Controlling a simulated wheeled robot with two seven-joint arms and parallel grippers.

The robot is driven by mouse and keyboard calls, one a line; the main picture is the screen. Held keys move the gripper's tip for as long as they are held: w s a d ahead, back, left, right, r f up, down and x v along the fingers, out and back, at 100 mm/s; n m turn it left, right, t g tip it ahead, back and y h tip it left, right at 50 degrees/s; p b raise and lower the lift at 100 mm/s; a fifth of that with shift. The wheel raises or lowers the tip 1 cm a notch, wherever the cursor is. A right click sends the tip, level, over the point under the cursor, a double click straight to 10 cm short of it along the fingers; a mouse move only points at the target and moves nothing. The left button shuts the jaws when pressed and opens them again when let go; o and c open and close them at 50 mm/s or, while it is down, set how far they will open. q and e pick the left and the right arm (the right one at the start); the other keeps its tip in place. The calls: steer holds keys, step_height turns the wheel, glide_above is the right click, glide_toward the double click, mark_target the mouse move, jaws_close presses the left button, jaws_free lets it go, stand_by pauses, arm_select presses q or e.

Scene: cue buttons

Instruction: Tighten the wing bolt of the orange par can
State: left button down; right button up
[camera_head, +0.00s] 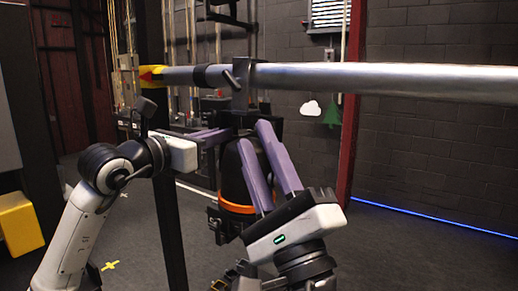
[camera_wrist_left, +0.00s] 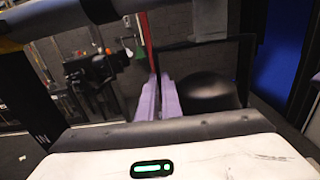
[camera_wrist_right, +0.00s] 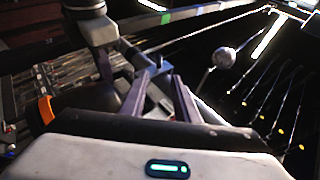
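The orange par can (camera_head: 232,180) has a black body with an orange ring. It hangs below a silver pipe (camera_head: 400,80) from a black clamp (camera_head: 240,92). A small black lever-like part (camera_head: 230,79) sticks out of the clamp; I cannot tell whether it is the wing bolt. My left gripper (camera_head: 228,133) reaches in from the left at the black part below the clamp. Its purple fingers (camera_wrist_left: 160,80) are close together; whether they hold anything is unclear. My right gripper (camera_head: 253,132) is open, pointing up in front of the can. Its fingers (camera_wrist_right: 161,78) stand apart with no held object visible.
A black upright post (camera_head: 160,160) stands left of the can, behind my left arm. A yellow box (camera_head: 18,224) is at the far left. A dark brick wall lies behind. Free floor (camera_head: 420,250) extends at the right, beneath the pipe.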

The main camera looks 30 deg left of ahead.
steer(key=shift+w+d+n, duration=0.1)
steer(key=shift+n, duration=0.2)
steer(key=c, duration=0.5)
steer(key=shift+w+d+r+n+g+y, duration=0.1)
steer(key=shift+r+n+g+y, duration=0.25)
steer(key=shift+n, duration=0.35)
jaws_close()
steer(key=n+g+y, duration=0.2)
steer(key=n+g, duration=1)
steer(key=n, duration=1.4)
glide_toward(234, 81)
steer(key=x, duration=0.4)
steer(key=r+x, duration=0.1)
steer(key=x, duration=0.1)
steer(key=shift+d, duration=0.3)
